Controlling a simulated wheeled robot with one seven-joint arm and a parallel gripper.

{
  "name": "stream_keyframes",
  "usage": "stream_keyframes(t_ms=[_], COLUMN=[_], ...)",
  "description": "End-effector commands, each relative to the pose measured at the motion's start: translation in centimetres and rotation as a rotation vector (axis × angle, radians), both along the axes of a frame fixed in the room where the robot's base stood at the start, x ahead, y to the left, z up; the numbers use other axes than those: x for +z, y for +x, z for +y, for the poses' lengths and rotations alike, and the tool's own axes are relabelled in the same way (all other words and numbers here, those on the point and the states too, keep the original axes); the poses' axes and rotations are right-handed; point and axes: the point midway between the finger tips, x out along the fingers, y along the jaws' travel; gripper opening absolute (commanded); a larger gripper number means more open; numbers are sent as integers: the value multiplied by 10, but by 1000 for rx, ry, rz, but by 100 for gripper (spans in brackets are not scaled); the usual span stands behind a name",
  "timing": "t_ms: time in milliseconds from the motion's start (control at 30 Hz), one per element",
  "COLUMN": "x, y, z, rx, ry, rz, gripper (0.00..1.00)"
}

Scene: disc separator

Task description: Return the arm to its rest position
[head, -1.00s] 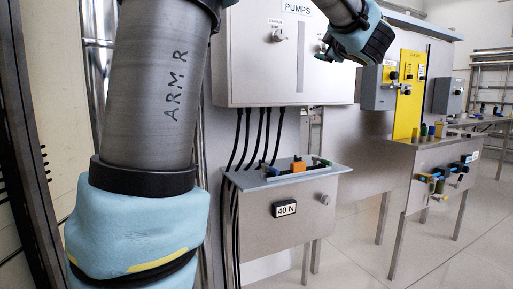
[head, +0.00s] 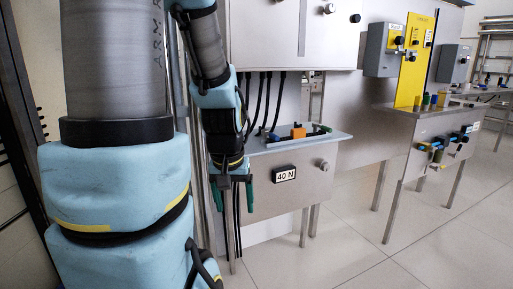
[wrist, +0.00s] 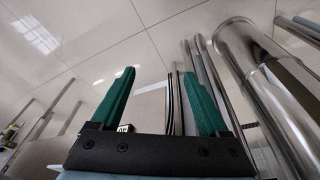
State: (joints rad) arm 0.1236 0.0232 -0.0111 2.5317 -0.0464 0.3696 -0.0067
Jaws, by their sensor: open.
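My gripper (head: 232,190) hangs pointing down in the head view, in front of the left end of the small grey bench marked "40 N" (head: 297,188). Its two green fingers are apart with nothing between them. In the wrist view the open green fingers (wrist: 162,100) show against the tiled floor and dark cables. My arm's grey and light blue links fill the left of the head view, folded downward. The upper part of the arm is cut off by the picture's top edge.
An orange block (head: 298,132) and green and dark parts lie on the bench top. A grey cabinet (head: 280,40) hangs above it. Steel pipes (wrist: 255,70) stand close to the fingers' right in the wrist view. Open tiled floor (head: 350,245) lies at the right.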

Motion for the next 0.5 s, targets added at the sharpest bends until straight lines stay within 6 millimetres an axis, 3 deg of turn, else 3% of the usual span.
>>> stream_keyframes(t_ms=[67, 500], x=[-10, 98], y=[-25, -24], z=[16, 15], rx=[-8, -12], ry=[32, 32], rz=[77, 76], gripper=[78, 78])
